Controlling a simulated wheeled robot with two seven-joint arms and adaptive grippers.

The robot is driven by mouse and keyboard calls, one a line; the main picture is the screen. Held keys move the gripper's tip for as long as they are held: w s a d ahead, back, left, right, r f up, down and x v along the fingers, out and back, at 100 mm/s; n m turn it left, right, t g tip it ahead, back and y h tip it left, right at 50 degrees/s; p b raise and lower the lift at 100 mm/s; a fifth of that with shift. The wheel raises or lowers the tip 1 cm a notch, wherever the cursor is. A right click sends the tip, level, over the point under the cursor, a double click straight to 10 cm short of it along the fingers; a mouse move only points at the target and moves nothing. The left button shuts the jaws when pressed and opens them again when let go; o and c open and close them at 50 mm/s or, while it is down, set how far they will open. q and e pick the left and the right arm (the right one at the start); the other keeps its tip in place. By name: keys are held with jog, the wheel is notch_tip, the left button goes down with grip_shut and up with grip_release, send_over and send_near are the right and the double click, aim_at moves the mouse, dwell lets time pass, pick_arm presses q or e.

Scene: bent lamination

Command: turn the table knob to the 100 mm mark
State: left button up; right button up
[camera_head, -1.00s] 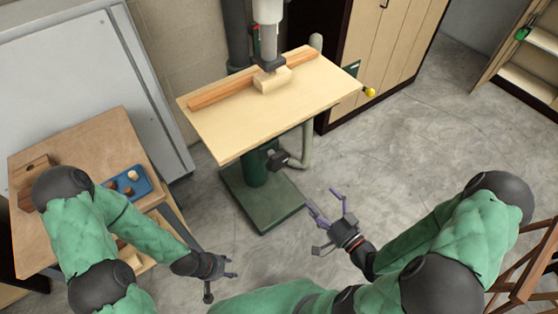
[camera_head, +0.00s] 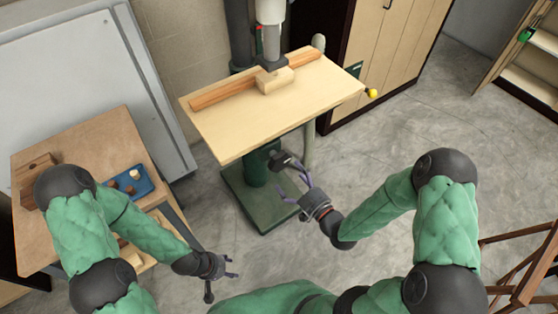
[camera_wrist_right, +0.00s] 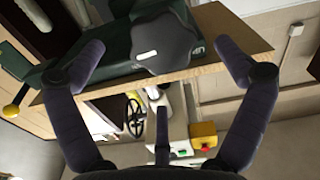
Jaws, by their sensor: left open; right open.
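A black lobed knob (camera_head: 283,160) sits under the front edge of the drill press table (camera_head: 250,120). In the right wrist view, the knob (camera_wrist_right: 166,42) is large, with a pale mark on its face, and appears between my spread fingers. My right gripper (camera_head: 296,184) is open and empty, just below and in front of the knob; I cannot tell whether it touches. No millimetre scale is readable. A yellow ball handle (camera_head: 371,93) sticks out at the table's right side. My left gripper (camera_head: 228,268) is open and empty, low over the floor at the left.
A wooden block (camera_head: 274,79) and a long wooden fence (camera_head: 225,93) lie on the table under the drill head. The green base (camera_head: 262,200) stands below. A side table (camera_head: 85,145) with a blue tray (camera_head: 130,183) is at the left.

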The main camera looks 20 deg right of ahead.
aim_at(282, 165)
jog(key=b+x, duration=0.1)
jog(key=x, duration=0.6)
jog(key=shift+w+a, duration=0.15)
jog(key=shift+w, duration=0.2)
jog(key=shift+c, duration=0.3)
jog(key=shift+f, duration=0.1)
jog(key=c, duration=0.9)
